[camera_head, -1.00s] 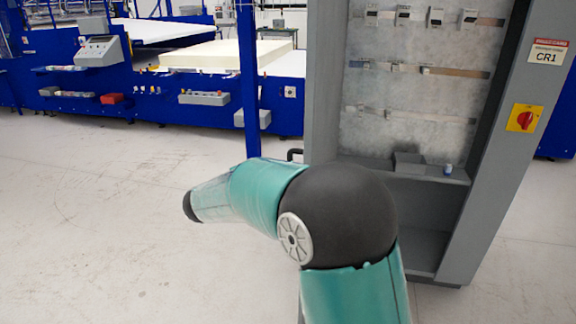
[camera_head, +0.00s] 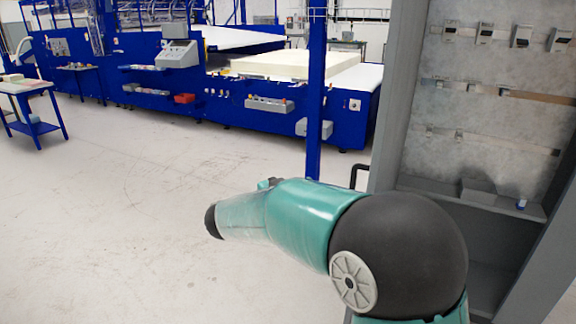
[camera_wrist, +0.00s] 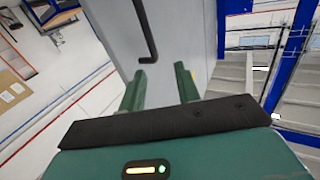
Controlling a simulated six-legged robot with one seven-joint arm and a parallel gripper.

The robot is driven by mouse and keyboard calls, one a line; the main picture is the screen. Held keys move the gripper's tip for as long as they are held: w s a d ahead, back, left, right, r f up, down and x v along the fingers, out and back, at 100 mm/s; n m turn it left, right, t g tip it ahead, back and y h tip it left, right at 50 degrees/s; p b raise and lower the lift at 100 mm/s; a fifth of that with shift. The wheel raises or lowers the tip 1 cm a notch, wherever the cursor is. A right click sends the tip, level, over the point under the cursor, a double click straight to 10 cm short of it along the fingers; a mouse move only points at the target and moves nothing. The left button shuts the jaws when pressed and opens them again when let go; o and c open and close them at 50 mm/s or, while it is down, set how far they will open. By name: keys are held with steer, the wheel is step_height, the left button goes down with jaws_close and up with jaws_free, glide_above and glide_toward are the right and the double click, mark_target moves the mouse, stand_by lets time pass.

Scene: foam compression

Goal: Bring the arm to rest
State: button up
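My arm (camera_head: 300,225) shows in the head view as teal links with a black round joint, in front of a grey cabinet. It is bent, with its far part pointing left over open floor. My gripper (camera_wrist: 161,76) shows in the wrist view as two green fingers standing apart, with nothing between them. The grey cabinet panel (camera_wrist: 175,35) with a black bent handle (camera_wrist: 146,35) lies beyond the fingertips; I cannot tell the distance. My gripper cannot be made out in the head view.
The open grey cabinet (camera_head: 398,95) with shelves stands close on the right. A blue machine line (camera_head: 230,110) carries a pale foam block (camera_head: 270,65) at the back. A blue side table (camera_head: 30,88) stands far left. The floor (camera_head: 120,200) at left and centre is clear.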

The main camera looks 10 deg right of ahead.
steer(key=w+a+r+n+t+y, duration=0.1)
steer(key=a+r+n+t+y, duration=0.3)
steer(key=r+n+t+y, duration=0.75)
steer(key=s+d+f+g+y, duration=0.1)
steer(key=s+f+g, duration=0.3)
steer(key=s, duration=0.6)
steer(key=s+d+f+n+g+y, duration=0.1)
steer(key=s+d+f+g+y, duration=0.1)
steer(key=s+d+f+g, duration=0.2)
steer(key=s+d+f+g+y, duration=0.1)
steer(key=s+d+f+g, duration=0.1)
steer(key=s+f+g, duration=0.3)
steer(key=s+f, duration=0.4)
steer(key=s, duration=0.6)
steer(key=shift+s+d+f+n+g+y, duration=0.3)
steer(key=shift+s+d+n+g+y, duration=0.05)
